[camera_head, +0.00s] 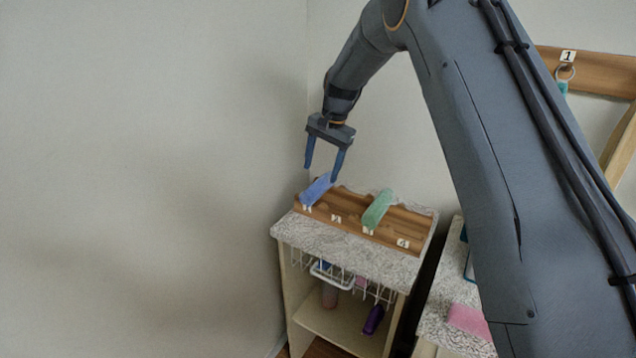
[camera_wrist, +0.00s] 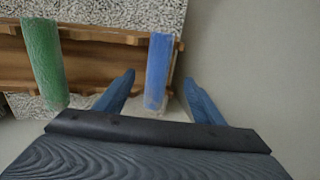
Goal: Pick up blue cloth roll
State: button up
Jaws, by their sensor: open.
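The blue cloth roll (camera_head: 317,188) lies in the leftmost slot of a wooden rack (camera_head: 342,208) on top of the speckled counter. My gripper (camera_head: 326,172) is open above it in the head view, its fingers pointing down. In the wrist view the blue roll (camera_wrist: 158,70) lies ahead, and its near end shows between the two open fingertips (camera_wrist: 160,82). It is nearer the left finger. I cannot tell whether a finger touches it.
A green cloth roll (camera_head: 377,209) sits in the same rack to the right, and to the left in the wrist view (camera_wrist: 43,62). A white wire basket (camera_head: 333,276) hangs under the speckled counter (camera_head: 330,246). A pink cloth (camera_head: 469,320) lies lower right. A wall stands close on the left.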

aim_at(319, 181)
jog(key=shift+w+d+p+x, duration=0.15)
jog(key=shift+p+x, duration=0.65)
jog(key=shift+x, duration=0.85)
jog(key=shift+w+d+p+x, duration=0.15)
jog(key=shift+p+x, duration=0.6)
jog(key=shift+x, duration=0.85)
jog(key=c, duration=1.2)
jog(key=shift+o, duration=0.2)
jog(key=b+v, duration=0.1)
jog(key=v, duration=0.2)
jog(key=a+b+v, duration=0.1)
jog(key=v, duration=0.2)
jog(key=w+b+v, duration=0.1)
jog(key=v, duration=0.2)
jog(key=shift+w+a+r+b, duration=0.1)
jog(key=shift+a+r+b, duration=0.15)
jog(key=shift+a+b, duration=0.15)
jog(key=shift+r, duration=0.4)
